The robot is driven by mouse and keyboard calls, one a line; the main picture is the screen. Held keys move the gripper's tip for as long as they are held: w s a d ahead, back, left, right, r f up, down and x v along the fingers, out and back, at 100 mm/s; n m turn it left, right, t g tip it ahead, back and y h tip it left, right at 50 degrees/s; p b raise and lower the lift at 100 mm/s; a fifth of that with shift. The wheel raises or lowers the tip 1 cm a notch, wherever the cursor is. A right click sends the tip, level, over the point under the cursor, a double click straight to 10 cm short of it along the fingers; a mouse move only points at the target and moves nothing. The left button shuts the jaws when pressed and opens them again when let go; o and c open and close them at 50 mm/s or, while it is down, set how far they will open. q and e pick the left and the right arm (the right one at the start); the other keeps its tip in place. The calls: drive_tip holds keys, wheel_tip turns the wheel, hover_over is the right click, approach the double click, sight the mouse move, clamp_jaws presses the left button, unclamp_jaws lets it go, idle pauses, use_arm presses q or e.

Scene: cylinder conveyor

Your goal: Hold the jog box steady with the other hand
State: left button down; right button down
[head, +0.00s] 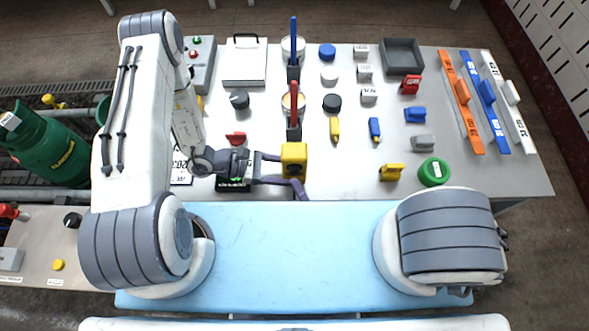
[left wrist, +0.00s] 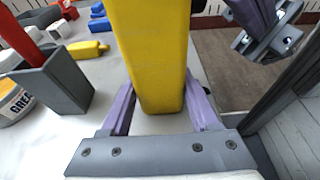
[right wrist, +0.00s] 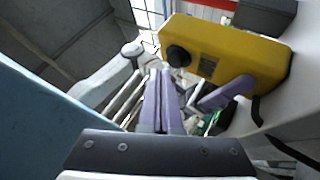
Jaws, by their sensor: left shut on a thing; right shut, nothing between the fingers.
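The jog box is a yellow block (head: 293,157) near the table's front edge in the head view. My left gripper (head: 287,173) is shut on it, and in the left wrist view its purple fingers lie on both sides of the yellow body (left wrist: 155,60). In the right wrist view the box (right wrist: 225,50) shows a black round knob (right wrist: 178,56). My right gripper (right wrist: 160,78) is shut and empty, its fingers pointing toward the box and apart from it. It also shows in the left wrist view (left wrist: 250,15), beyond the box. In the head view I cannot make it out.
A dark grey holder (left wrist: 52,88) with a red handle stands beside the box. Yellow, blue and red blocks lie farther right on the table (head: 350,175). A green round piece (head: 434,172) sits near the front edge. The table front beside the box is clear.

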drive_tip(key=shift+w, duration=0.35)
drive_tip(key=shift+w, duration=0.45)
idle(3.3)
drive_tip(key=shift+s, duration=0.1)
idle(0.4)
drive_tip(key=shift+s, duration=0.8)
drive_tip(key=shift+s, duration=2.5)
